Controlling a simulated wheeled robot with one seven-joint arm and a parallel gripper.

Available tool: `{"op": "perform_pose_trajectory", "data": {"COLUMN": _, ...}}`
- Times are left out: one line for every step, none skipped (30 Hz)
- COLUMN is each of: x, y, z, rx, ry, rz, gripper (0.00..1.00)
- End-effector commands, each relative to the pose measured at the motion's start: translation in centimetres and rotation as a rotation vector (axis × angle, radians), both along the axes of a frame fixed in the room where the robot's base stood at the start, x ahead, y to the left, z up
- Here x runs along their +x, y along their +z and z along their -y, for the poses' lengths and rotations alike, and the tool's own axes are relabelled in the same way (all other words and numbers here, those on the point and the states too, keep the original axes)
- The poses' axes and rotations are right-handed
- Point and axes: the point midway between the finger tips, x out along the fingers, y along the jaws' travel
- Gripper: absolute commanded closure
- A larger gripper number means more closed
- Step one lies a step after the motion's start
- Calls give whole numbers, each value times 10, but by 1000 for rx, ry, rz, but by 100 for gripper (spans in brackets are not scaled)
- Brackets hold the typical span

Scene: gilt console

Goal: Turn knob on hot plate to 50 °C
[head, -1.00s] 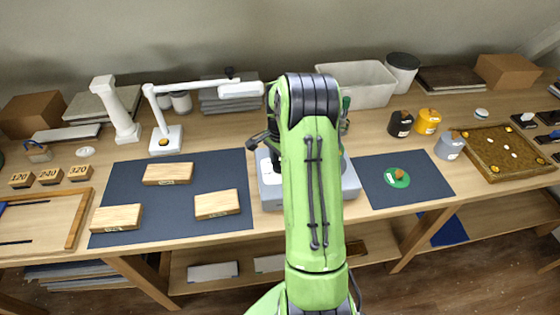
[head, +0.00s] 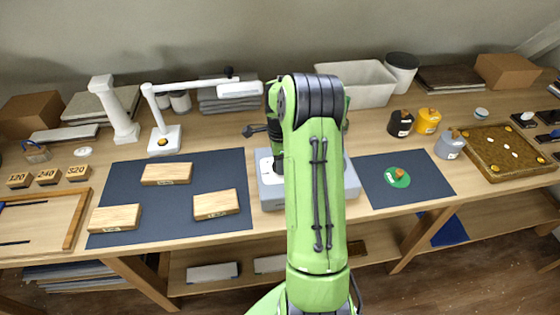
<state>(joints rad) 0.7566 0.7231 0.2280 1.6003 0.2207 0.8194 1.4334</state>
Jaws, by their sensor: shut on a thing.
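The hot plate (head: 270,190) is a grey box with a pale top on the wooden bench, mostly covered by my green arm. Its left side and a strip of its right side show; its knob and any dial marks are hidden, so I cannot read the setting. My gripper (head: 278,162) shows only in part, as dark pieces to the left of my arm, low over the hot plate. Its fingertips are hidden behind the arm. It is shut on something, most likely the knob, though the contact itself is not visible.
Left is a dark mat (head: 135,170) with wooden blocks, and a white lamp (head: 165,135). Right is another dark mat (head: 425,185) with a green disc (head: 398,178). A pale bin (head: 365,88) stands behind. Black, yellow and grey pots are at right.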

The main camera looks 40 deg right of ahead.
Motion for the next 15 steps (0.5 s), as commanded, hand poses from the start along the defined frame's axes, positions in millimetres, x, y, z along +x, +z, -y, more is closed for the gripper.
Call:
{"op": "perform_pose_trajectory", "data": {"x": 1, "y": 2, "z": 1, "rx": -5, "ry": -6, "rz": 6, "gripper": 89}}
{"op": "perform_pose_trajectory", "data": {"x": 1, "y": 2, "z": 1, "rx": -5, "ry": -7, "rz": 6, "gripper": 89}}
{"op": "perform_pose_trajectory", "data": {"x": 1, "y": 2, "z": 1, "rx": -5, "ry": -8, "rz": 6, "gripper": 89}}
{"op": "perform_pose_trajectory", "data": {"x": 1, "y": 2, "z": 1, "rx": -5, "ry": -9, "rz": 6, "gripper": 89}}
{"op": "perform_pose_trajectory", "data": {"x": 1, "y": 2, "z": 1, "rx": -5, "ry": -9, "rz": 6, "gripper": 89}}
{"op": "perform_pose_trajectory", "data": {"x": 1, "y": 2, "z": 1, "rx": -5, "ry": -9, "rz": 6, "gripper": 89}}
{"op": "perform_pose_trajectory", "data": {"x": 1, "y": 2, "z": 1, "rx": -5, "ry": -9, "rz": 6, "gripper": 89}}
{"op": "perform_pose_trajectory", "data": {"x": 1, "y": 2, "z": 1, "rx": -5, "ry": -9, "rz": 6, "gripper": 89}}
{"op": "perform_pose_trajectory", "data": {"x": 1, "y": 2, "z": 1, "rx": -5, "ry": -9, "rz": 6, "gripper": 89}}
{"op": "perform_pose_trajectory", "data": {"x": 1, "y": 2, "z": 1, "rx": -5, "ry": -9, "rz": 6, "gripper": 89}}
{"op": "perform_pose_trajectory", "data": {"x": 1, "y": 2, "z": 1, "rx": -5, "ry": -9, "rz": 6, "gripper": 89}}
{"op": "perform_pose_trajectory", "data": {"x": 1, "y": 2, "z": 1, "rx": -5, "ry": -9, "rz": 6, "gripper": 57}}
{"op": "perform_pose_trajectory", "data": {"x": 1, "y": 2, "z": 1, "rx": -5, "ry": -9, "rz": 6, "gripper": 53}}
{"op": "perform_pose_trajectory", "data": {"x": 1, "y": 2, "z": 1, "rx": -5, "ry": -8, "rz": 5, "gripper": 48}}
{"op": "perform_pose_trajectory", "data": {"x": 1, "y": 2, "z": 1, "rx": -4, "ry": -8, "rz": 4, "gripper": 42}}
